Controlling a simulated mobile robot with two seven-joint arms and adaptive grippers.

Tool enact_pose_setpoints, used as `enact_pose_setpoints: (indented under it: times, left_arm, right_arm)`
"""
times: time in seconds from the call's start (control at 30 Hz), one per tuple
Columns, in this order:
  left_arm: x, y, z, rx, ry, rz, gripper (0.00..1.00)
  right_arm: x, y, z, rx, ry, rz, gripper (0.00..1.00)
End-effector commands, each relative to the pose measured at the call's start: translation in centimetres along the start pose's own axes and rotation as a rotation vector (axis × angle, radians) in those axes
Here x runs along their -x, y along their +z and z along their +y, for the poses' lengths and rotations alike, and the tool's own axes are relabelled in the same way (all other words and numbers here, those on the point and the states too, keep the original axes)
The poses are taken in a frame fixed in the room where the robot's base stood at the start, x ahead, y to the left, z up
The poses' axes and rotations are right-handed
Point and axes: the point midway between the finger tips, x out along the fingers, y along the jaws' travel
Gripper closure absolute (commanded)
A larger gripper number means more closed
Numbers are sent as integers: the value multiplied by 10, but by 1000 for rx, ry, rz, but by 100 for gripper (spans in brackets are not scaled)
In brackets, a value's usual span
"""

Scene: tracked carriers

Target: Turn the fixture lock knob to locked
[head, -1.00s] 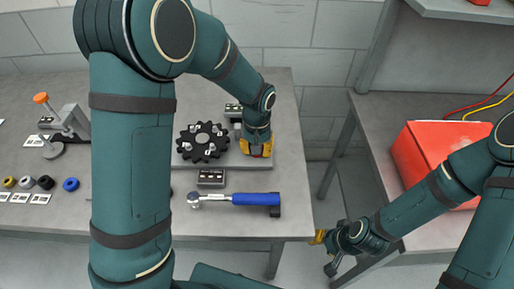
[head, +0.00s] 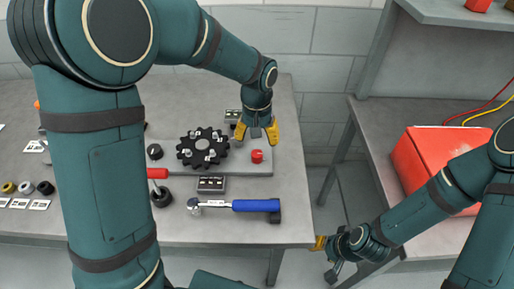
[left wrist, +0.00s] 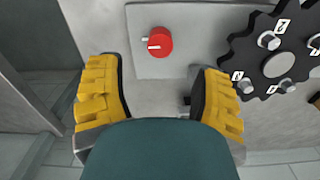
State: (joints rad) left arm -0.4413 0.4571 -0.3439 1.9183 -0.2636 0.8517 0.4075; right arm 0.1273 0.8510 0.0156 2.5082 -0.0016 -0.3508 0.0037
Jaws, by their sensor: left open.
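The red lock knob (head: 257,156) sits on the right end of the grey fixture plate (head: 225,168), beside the black sprocket (head: 202,147). In the left wrist view the red knob (left wrist: 159,42) has a pale line across its face, running roughly sideways, and a small light mark on the plate by its left edge. My left gripper (head: 257,138) is open and empty, its yellow fingers spread behind and above the knob, apart from it. My right gripper (head: 320,243) hangs low at the right, off the table edge, away from the fixture; its finger opening is unclear.
A blue-handled torque wrench (head: 240,205) lies in front of the plate, near a small dark box with indicators (head: 211,184). A red-handled tool (head: 158,174) stands left of them, partly behind my arm. A red box (head: 425,165) sits on the right bench.

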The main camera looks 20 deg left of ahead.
Motion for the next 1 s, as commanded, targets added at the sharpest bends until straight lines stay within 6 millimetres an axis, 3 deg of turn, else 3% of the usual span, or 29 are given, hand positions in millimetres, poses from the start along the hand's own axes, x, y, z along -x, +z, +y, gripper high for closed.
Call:
enact_pose_setpoints:
  times: [0.1, 0.3, 1.0]
  left_arm:
    - [21, 0, 0, 0, 1, 3, 34]
    - [38, 0, 0, 0, 0, -1, 34]
    - [41, 1, 0, 0, -1, -1, 34]
  right_arm:
    - [0, 0, 0, 0, 0, 0, 53]
    - [0, 0, 0, 0, 0, 0, 53]
    - [0, 0, 0, 0, 0, 0, 53]
